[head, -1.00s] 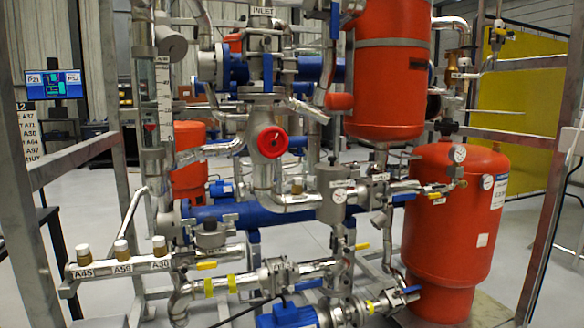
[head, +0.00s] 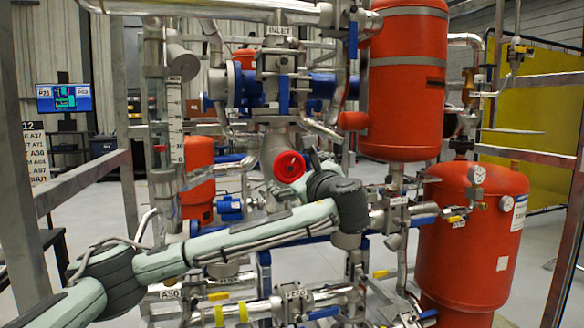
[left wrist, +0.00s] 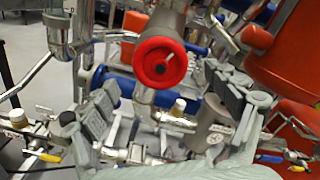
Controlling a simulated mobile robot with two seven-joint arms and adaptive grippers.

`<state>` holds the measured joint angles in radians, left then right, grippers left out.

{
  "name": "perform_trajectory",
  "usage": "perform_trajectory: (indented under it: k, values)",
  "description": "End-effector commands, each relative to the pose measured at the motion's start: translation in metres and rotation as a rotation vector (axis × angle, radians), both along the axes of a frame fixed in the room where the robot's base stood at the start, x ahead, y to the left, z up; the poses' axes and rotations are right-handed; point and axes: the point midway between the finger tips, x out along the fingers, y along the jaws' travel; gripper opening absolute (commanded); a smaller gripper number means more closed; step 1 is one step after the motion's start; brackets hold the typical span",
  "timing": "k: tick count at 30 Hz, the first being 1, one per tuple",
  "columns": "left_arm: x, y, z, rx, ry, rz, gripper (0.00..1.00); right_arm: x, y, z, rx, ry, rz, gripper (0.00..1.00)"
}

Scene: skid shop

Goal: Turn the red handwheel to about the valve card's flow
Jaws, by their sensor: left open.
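The red handwheel (head: 289,167) sits on the grey valve body below the INLET label in the head view. It faces me, with a dark hub and a small pale pointer-like mark. In the left wrist view the handwheel (left wrist: 160,63) is near the top middle, beyond the fingers and apart from them. My left gripper (head: 314,160) is just right of the wheel in the head view, mostly hidden by its own wrist. In the wrist view its two fingers are spread wide and empty (left wrist: 163,92). My right gripper is not in view. I cannot make out a valve card for certain.
Pipes and blue flanges crowd around the wheel. Red tanks (head: 403,90) (head: 470,240) stand to the right. A lettered board (head: 36,155) and a screen (head: 63,98) are at the left. Grey frame posts (head: 567,240) border the skid on both sides.

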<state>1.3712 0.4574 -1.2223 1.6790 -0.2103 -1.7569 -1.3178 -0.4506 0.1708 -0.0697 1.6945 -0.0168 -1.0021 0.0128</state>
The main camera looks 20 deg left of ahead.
Motion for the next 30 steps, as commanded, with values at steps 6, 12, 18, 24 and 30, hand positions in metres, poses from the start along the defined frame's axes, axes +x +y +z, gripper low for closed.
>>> perform_trajectory:
  k: [6,12,18,24,30]
  values:
    - [0.03,0.022,0.002,-0.002,-0.001,0.004,0.87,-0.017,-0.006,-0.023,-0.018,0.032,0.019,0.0]
    - [0.046,0.032,0.001,-0.003,-0.001,0.001,0.87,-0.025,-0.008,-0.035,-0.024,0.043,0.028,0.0]
    - [0.049,0.033,0.0,-0.004,-0.001,-0.001,0.87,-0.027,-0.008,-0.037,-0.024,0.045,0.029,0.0]
    - [0.049,0.033,0.0,-0.004,-0.001,-0.001,0.76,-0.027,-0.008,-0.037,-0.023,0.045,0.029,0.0]
    - [0.049,0.033,0.0,-0.004,-0.001,-0.001,0.51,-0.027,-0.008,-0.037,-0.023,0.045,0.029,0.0]
